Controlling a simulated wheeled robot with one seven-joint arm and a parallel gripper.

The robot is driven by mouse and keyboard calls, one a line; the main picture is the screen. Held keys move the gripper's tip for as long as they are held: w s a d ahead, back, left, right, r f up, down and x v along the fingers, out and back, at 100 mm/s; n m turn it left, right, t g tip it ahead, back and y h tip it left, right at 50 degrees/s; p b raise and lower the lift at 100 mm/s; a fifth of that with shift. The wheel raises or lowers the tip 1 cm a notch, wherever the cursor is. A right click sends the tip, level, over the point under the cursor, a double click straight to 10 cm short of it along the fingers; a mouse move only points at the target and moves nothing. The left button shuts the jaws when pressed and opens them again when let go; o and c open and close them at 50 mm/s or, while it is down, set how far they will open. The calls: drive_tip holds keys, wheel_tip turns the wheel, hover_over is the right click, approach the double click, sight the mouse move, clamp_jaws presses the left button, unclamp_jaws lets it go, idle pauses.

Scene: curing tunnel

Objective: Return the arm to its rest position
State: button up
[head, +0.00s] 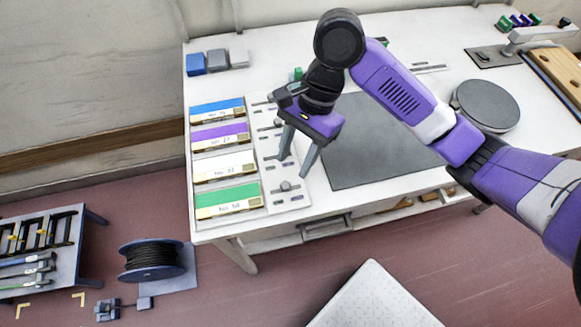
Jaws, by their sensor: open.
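My gripper (294,165) shows in the head view at the end of my purple, white and black arm. Its two grey fingers are spread apart and point downward, with nothing between them. It is above the white table (221,236), over the strip between the coloured boxes and the dark grey mat (375,150). The arm reaches in from the right side of the picture, bent at the elbow, and passes over the mat. The arm hides part of the mat and of the table behind it.
Blue, purple, white and green labelled boxes (228,198) stand in a row at the table's left. A round grey disc (486,105) lies at the right. A cable spool (152,260) and a tool rack (42,245) stand on the floor at left. The mat's middle is clear.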

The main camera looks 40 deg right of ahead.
drive_tip(key=shift+v, duration=0.9)
